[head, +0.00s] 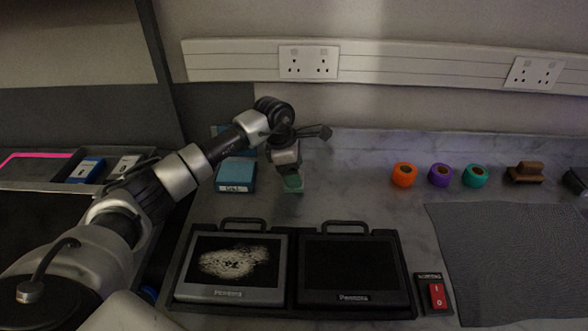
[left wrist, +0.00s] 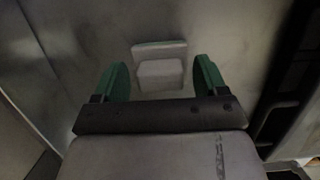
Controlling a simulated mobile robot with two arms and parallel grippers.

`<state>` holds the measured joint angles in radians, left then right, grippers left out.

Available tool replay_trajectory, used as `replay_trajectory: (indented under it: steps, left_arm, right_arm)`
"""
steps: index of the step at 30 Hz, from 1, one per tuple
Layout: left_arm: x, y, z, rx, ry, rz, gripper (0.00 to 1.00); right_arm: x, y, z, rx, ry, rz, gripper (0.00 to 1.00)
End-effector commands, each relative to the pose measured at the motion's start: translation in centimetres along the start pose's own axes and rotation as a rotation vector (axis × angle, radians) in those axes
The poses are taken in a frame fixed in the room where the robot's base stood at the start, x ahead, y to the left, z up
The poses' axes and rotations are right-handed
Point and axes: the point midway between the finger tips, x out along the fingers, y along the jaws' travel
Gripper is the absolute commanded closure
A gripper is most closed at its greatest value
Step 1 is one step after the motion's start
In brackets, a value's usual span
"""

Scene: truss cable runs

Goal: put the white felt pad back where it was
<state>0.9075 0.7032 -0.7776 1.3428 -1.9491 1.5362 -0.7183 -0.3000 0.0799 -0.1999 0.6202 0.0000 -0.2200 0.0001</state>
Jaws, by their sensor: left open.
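My left gripper (head: 292,184) is open and points down at the grey worktop, behind the two framed panels. In the left wrist view its two green fingers (left wrist: 160,76) stand apart. Between and just beyond them lies a small pale block (left wrist: 160,74) with a green strip along its far edge. It looks like the white felt pad, but I cannot be sure. The fingers do not visibly touch it. In the head view the gripper mostly hides it. A white piece (head: 126,167) also lies in the tray (head: 38,184) at the left. My right gripper is not in view.
A blue box (head: 236,174) stands left of the gripper. The framed panels (head: 232,262) are in front, with a red switch (head: 437,295) beside them. Orange (head: 403,175), purple (head: 440,175) and teal (head: 475,176) rolls, a brush (head: 525,172) and a grey mat (head: 510,250) are to the right.

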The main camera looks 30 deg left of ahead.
Motion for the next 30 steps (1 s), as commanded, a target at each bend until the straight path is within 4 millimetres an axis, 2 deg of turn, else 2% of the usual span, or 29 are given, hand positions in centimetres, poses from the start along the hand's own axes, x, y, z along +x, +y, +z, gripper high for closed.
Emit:
replay_trajectory:
  steps: [8,21,25,30]
  left_arm:
    - [-1.2,0.1,0.1,0.000,0.000,0.003,0.27]
    - [-10.0,0.1,0.1,0.001,-0.001,0.004,0.27]
    - [-11.6,0.1,0.1,0.000,0.000,0.002,0.27]
    - [-12.3,0.0,0.1,0.000,0.000,0.001,0.27]
  right_arm:
    - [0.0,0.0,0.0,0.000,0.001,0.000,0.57]
    - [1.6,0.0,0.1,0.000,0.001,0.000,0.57]
    - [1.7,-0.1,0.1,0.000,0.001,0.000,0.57]
    - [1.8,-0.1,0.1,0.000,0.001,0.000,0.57]
